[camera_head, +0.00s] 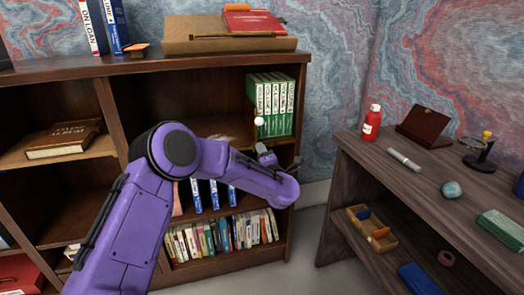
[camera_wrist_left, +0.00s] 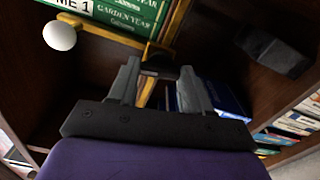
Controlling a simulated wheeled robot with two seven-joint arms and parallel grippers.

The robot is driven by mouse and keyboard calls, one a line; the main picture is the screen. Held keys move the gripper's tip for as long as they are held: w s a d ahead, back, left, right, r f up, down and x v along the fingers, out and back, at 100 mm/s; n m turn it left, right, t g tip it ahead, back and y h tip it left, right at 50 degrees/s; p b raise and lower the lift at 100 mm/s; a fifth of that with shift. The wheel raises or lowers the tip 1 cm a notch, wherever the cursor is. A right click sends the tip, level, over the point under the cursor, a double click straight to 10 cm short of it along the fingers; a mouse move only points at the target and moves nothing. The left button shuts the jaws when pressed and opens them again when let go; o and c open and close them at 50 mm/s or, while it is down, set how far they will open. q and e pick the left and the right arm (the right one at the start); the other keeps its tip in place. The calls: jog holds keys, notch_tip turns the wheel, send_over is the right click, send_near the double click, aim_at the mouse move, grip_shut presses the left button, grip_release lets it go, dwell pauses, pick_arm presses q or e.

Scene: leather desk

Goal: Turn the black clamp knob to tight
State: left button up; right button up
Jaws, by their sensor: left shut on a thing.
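The black clamp knob (camera_wrist_left: 156,56) shows as a small dark shape between the fingertips of my left gripper (camera_wrist_left: 158,68) in the left wrist view. The fingers are closed in on it from both sides. Yellowish bars (camera_wrist_left: 176,20) run beside it. In the head view my left gripper (camera_head: 266,152) reaches into the bookcase, just under the green books, and its wrist hides much of this spot. Any pointer or mark on the knob is too small to read. My right gripper is not in view.
Green books (camera_head: 270,105) and a white ball (camera_head: 259,121) are just above the gripper. Blue-spined books (camera_head: 214,195) and a row of small books (camera_head: 222,235) stand below. The wooden bookcase (camera_head: 115,120) surrounds the hand. A dark desk (camera_head: 400,190) with small objects stands at right.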

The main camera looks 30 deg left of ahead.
pick_arm(q)
jog(key=shift+m+p, duration=0.3)
jog(key=shift+m, duration=0.2)
jog(key=shift+f, duration=0.1)
jog(key=o, duration=1.1)
jog(key=shift+c, duration=0.2)
jog(key=shift+d, duration=0.1)
jog(key=v, duration=1)
jog(key=shift+s+d+p, duration=0.15)
jog(key=shift+s+p, duration=0.1)
jog(key=shift+p, duration=0.1)
